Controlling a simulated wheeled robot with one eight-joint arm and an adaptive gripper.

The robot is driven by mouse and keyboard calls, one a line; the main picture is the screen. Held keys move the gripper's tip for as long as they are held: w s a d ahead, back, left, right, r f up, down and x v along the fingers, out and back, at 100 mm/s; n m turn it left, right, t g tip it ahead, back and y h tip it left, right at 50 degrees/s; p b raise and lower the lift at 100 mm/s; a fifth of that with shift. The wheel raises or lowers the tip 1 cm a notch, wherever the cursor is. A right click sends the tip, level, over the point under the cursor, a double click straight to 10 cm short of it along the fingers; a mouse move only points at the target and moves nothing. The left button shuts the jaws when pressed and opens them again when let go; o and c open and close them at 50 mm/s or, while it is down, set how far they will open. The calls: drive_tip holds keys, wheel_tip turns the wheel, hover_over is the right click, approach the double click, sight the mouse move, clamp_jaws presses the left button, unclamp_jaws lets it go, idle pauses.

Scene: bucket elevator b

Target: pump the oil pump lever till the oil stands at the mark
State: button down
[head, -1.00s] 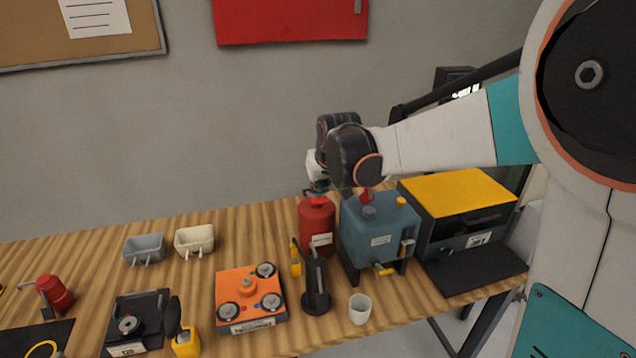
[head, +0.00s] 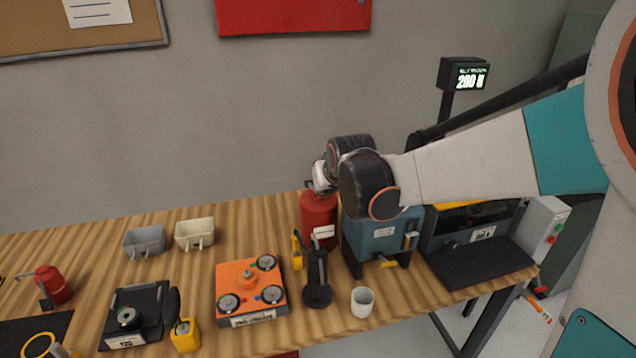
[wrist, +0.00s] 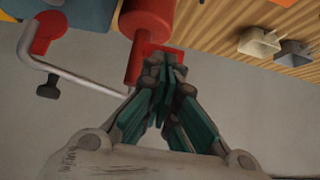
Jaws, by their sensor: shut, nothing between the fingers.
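The blue tank (head: 386,236) stands at the back right of the bench with a sight gauge (head: 411,241) on its front; its oil level and mark are too small to read. My wrist hides its top in the head view. In the wrist view a bent grey rod (wrist: 85,80), seemingly the lever, runs from a red hub (wrist: 48,32) beside the tank (wrist: 90,10) towards my fingers. My gripper (wrist: 163,70) is shut and empty, its tips close to the red canister's (wrist: 148,20) red top plate; contact is unclear. In the head view my gripper (head: 321,178) is above the canister (head: 318,218).
A black stand (head: 317,280) and a white cup (head: 362,301) stand in front. An orange fixture (head: 248,290) and two small bins (head: 144,242) are further left. A blue machine (head: 480,232) is right of the tank. A lit display (head: 468,78) stands behind.

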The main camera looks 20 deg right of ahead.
wheel_tip(320, 180, down, 10)
drive_tip(key=s+t+b, duration=0.2)
drive_tip(key=t+b, duration=0.3)
drive_tip(key=b, duration=0.6)
drive_tip(key=shift+s, duration=0.3)
